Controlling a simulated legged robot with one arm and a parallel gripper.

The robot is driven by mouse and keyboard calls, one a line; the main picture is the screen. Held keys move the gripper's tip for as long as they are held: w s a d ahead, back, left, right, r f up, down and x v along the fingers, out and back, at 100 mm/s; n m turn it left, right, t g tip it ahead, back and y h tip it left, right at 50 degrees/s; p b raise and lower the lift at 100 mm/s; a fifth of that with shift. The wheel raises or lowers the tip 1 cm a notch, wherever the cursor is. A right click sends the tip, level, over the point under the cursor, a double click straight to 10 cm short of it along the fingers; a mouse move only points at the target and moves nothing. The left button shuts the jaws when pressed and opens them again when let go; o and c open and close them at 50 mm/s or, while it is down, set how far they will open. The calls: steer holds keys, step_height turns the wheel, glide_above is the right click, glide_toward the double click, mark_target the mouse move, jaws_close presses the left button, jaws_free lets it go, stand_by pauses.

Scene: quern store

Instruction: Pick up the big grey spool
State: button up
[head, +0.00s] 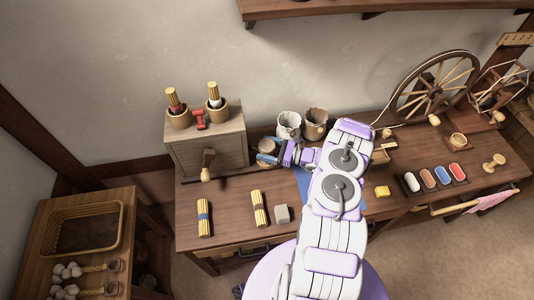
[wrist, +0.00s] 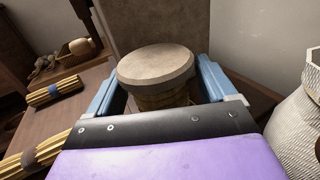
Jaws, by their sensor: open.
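The big grey spool, with a round grey-brown top and yellowish winding below, stands upright in the wrist view (wrist: 156,64). In the head view the spool (head: 268,146) is on the table, just right of the wooden drawer box, partly hidden by my gripper. My gripper (head: 268,158) is open, with its blue fingers reaching to the spool. In the wrist view the fingers of my gripper (wrist: 160,82) lie on the left and right of the spool. I cannot tell whether they touch it. The spool's lower part is hidden by my gripper.
The drawer box (head: 208,150) stands close by on the left, carrying two pots of sticks and a small red spool. A whitish pot (head: 288,122) and a brown pot (head: 315,123) stand close on the right. Tied bundles and a grey block (head: 282,214) lie in front.

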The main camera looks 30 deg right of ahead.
steer(key=shift+w+a, duration=0.15)
steer(key=c, duration=1.2)
steer(key=shift+r, duration=0.15)
